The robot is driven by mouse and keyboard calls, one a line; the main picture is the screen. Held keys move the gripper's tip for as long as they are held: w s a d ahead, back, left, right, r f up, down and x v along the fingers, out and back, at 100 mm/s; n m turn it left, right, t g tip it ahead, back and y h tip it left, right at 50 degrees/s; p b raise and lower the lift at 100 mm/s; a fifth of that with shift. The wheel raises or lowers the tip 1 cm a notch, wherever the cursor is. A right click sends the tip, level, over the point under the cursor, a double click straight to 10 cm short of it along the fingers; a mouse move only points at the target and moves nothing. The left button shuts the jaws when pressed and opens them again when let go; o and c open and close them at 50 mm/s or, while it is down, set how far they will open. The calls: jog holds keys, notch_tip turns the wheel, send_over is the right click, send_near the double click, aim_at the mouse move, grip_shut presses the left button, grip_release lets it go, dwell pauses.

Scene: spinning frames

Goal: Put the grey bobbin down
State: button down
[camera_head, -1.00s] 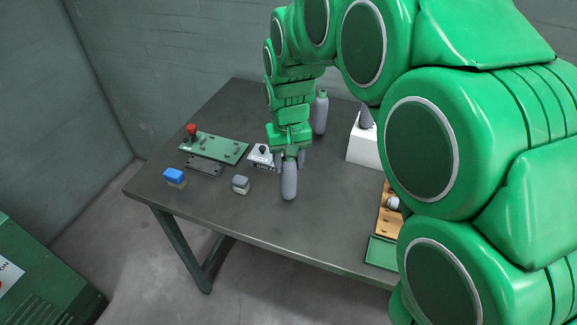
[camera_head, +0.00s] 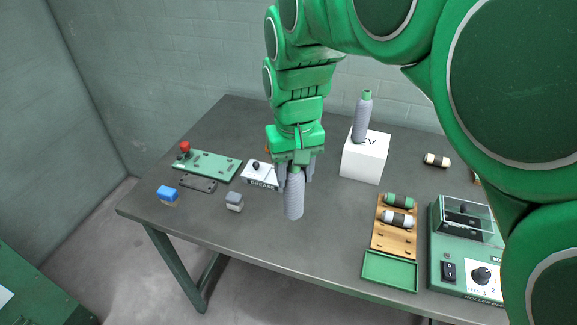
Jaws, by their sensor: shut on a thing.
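The grey bobbin (camera_head: 293,196) is a ribbed grey cylinder, hanging roughly upright in my gripper (camera_head: 294,172). The fingers are shut on its upper part, which they partly cover. Its lower end shows over the dark table (camera_head: 270,240), in front of the small white grease block (camera_head: 261,176). I cannot tell whether it touches the table. Another grey bobbin (camera_head: 361,118) with a green top stands upright on a white box (camera_head: 365,157), to the right of my gripper and apart from it.
A green panel with a red knob (camera_head: 206,165), a blue block (camera_head: 167,193) and a grey block (camera_head: 234,201) lie left. A wooden rack (camera_head: 393,239) with spools, a green tray (camera_head: 389,269) and a green machine (camera_head: 468,245) stand right. Table between is clear.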

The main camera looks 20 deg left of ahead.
jog(key=s+d+r, duration=0.2)
jog(key=s+d, duration=0.1)
jog(key=w+d+r+n, duration=0.1)
jog(key=w+d+r, duration=0.6)
jog(key=w, duration=0.4)
jog(key=w+d+r+n, duration=0.1)
jog(key=w+d+r, duration=0.3)
jog(key=w+d, duration=0.5)
jog(key=w+a+f, duration=0.3)
jog(key=w+f, duration=0.9)
jog(key=w, duration=0.2)
jog(key=shift+w+a+f, duration=0.15)
jog(key=shift+w+f, duration=0.15)
jog(key=shift+w, duration=0.1)
jog(key=shift+f, duration=0.1)
